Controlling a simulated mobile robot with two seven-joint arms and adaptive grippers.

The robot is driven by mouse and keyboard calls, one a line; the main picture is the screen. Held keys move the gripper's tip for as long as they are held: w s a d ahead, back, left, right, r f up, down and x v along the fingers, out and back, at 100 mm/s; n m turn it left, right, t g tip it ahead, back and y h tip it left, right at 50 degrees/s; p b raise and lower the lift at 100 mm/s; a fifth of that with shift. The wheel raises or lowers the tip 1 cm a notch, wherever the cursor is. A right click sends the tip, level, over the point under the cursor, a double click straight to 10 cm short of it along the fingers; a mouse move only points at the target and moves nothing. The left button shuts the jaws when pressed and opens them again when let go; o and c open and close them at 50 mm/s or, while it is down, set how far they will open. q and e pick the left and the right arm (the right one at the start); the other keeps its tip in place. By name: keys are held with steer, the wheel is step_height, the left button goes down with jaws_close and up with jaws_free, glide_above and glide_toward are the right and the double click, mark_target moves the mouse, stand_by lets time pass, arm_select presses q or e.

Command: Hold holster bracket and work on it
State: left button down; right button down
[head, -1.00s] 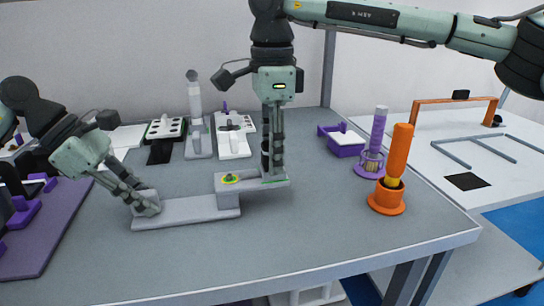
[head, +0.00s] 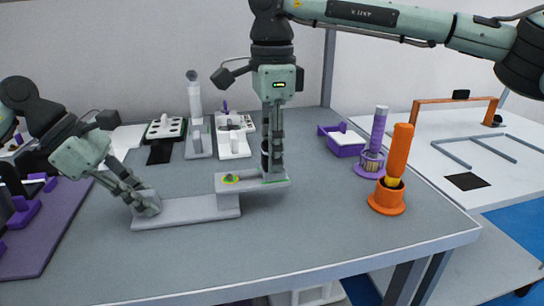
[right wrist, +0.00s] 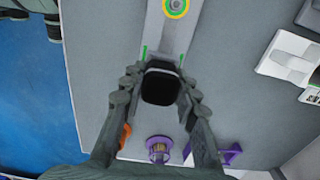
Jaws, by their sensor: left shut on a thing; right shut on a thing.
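The grey holster bracket (head: 186,211) is a stepped bar lying on the table, with a raised right part bearing a yellow-green ring (head: 230,179). The ring also shows in the right wrist view (right wrist: 176,5). My left gripper (head: 147,203) is shut on the bracket's left end. My right gripper (head: 273,172) points straight down at the bracket's right end. It is shut on a dark, roughly cylindrical tool, whose black end (right wrist: 161,88) shows between its fingers in the right wrist view. Green marks flank the fingertips. Whether the tool touches the bracket is hidden.
An orange-handled tool in an orange holder (head: 387,201) and a purple-handled one (head: 370,163) stand at right. A purple tray (head: 343,144) is behind them. White and grey fixtures (head: 233,143) stand at the back; a purple mat (head: 40,240) lies left. The front table is clear.

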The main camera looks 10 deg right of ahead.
arm_select(q)
steer(key=shift+a+f, duration=0.1)
steer(key=shift+f, duration=0.3)
stand_by(0.3)
arm_select(e)
steer(key=c, duration=1.1)
jaws_free()
steer(key=shift+o, duration=0.7)
steer(key=shift+r, duration=3.45)
arm_select(q)
steer(key=c, duration=1.5)
jaws_free()
steer(key=shift+o, duration=0.7)
arm_select(e)
steer(key=shift+w, duration=0.1)
arm_select(q)
steer(key=shift+r, duration=0.15)
